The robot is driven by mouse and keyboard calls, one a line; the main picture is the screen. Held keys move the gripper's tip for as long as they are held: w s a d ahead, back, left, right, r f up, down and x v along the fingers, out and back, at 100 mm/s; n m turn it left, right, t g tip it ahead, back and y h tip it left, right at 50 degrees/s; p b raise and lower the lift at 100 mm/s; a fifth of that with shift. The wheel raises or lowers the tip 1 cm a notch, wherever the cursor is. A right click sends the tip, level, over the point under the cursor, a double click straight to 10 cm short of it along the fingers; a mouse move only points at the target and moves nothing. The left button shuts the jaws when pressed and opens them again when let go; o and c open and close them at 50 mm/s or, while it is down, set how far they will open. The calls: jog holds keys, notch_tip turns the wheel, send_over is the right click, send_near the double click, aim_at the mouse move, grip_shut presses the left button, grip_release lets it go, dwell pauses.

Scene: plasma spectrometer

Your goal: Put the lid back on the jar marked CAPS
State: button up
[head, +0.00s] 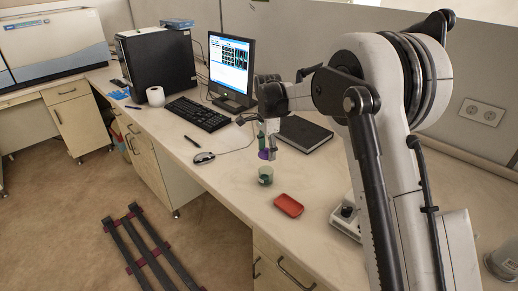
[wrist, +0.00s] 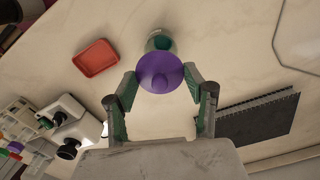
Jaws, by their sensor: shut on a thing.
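A purple round lid (wrist: 160,76) is held between the two fingertips of my gripper (wrist: 160,80). In the head view the lid (head: 266,155) shows at the lower end of my gripper (head: 268,146), above the jar. The small clear jar (head: 265,175) with green contents stands upright on the bench, open at the top. In the wrist view the jar (wrist: 158,42) is partly hidden behind the lid, which sits a little off to its near side. I cannot read any marking on the jar.
A red tray (head: 288,205) lies on the bench right of the jar. A black notebook (head: 303,134) lies behind the lid. A mouse (head: 204,157), keyboard (head: 198,113) and monitor (head: 231,68) are to the left. The bench's front edge is close to the jar.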

jog(key=shift+f+b, duration=0.7)
jog(key=shift+f, duration=1.45)
jog(key=shift+f+b, duration=0.8)
jog(key=shift+f, duration=0.3)
jog(key=shift+b, duration=0.45)
jog(key=shift+f+b, duration=0.15)
jog(key=shift+b, duration=0.35)
dwell(0.7)
jog(key=o, duration=1.4)
jog(key=shift+r+p, duration=1.25)
jog(key=shift+r, duration=2.3)
